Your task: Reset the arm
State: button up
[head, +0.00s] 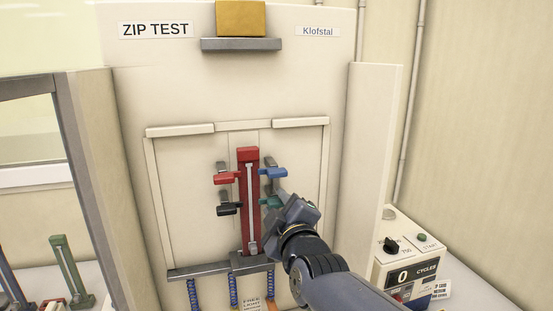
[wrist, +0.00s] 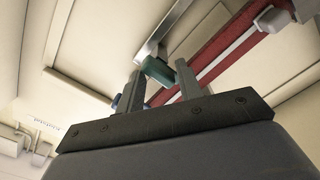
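My gripper (head: 280,203) is at the right side of the red zip strip (head: 247,190) on the zip test panel, beside the lower right teal clamp (head: 271,201). In the wrist view my gripper (wrist: 158,75) has its two grey fingers apart. The teal clamp (wrist: 157,71) shows between the fingertips; whether they touch it I cannot tell. The strip carries a pale zip and stands upright. Other clamps sit around it: red (head: 227,178) at upper left, black (head: 229,209) at lower left, blue (head: 272,172) at upper right. My gripper hides part of the lower right area.
A grey ledge (head: 205,270) runs under the strip, with blue springs (head: 233,290) below. A yellow block (head: 241,18) rests on a shelf above. A cycle counter box (head: 404,262) stands at right. A green zip strip (head: 71,268) stands at lower left.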

jog(key=m+b, duration=0.2)
jog(key=m, duration=0.3)
jog(key=m+b, duration=0.2)
jog(key=m, duration=0.1)
jog(key=shift+d, duration=0.1)
jog(key=shift+r+m+b, duration=0.1)
jog(key=shift+m+b, duration=0.5)
jog(key=shift+m, duration=0.6)
jog(key=shift+d, duration=0.1)
